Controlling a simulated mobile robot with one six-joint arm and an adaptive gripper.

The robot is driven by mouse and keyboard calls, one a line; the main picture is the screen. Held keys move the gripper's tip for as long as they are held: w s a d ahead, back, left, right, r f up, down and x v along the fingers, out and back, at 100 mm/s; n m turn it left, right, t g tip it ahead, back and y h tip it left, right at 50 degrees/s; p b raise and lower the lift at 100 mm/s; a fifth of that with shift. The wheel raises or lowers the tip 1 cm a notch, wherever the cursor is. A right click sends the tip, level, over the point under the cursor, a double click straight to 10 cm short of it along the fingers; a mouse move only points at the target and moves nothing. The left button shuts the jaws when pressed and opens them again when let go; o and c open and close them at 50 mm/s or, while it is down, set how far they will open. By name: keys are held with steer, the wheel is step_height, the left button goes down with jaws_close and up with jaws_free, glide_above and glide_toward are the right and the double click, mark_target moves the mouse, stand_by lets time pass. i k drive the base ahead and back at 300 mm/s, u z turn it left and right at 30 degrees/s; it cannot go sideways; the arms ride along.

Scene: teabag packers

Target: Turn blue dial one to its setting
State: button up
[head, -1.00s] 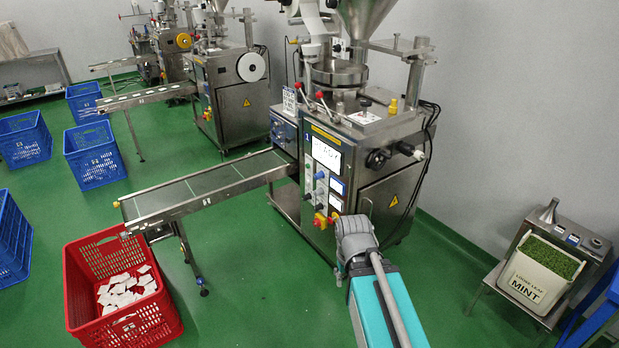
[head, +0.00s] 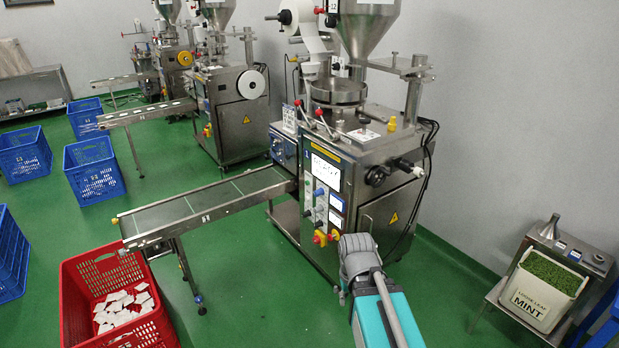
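The nearest packing machine (head: 345,150) stands in the middle of the head view, its control panel facing front left. A small blue dial (head: 319,192) shows on that panel among other small knobs. Its number and pointer are too small to read. A red and yellow knob (head: 320,238) sits lower on the panel. My grey and teal arm rises from the bottom edge, and its grey joint overlaps the panel's lower right in the picture. My gripper cannot be seen; no fingers show beyond the joint.
A conveyor (head: 200,210) runs left from the machine to a red crate (head: 85,268) of white teabags. A mint box (head: 530,308) sits on a stand at right. Blue crates (head: 93,170) and other machines (head: 235,105) stand behind left. Green floor is clear below the conveyor.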

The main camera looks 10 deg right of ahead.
mark_target(320, 192)
steer(key=z, duration=0.05)
steer(key=k, duration=0.65)
steer(key=u, duration=0.45)
steer(key=i, duration=2)
steer(key=z, duration=0.75)
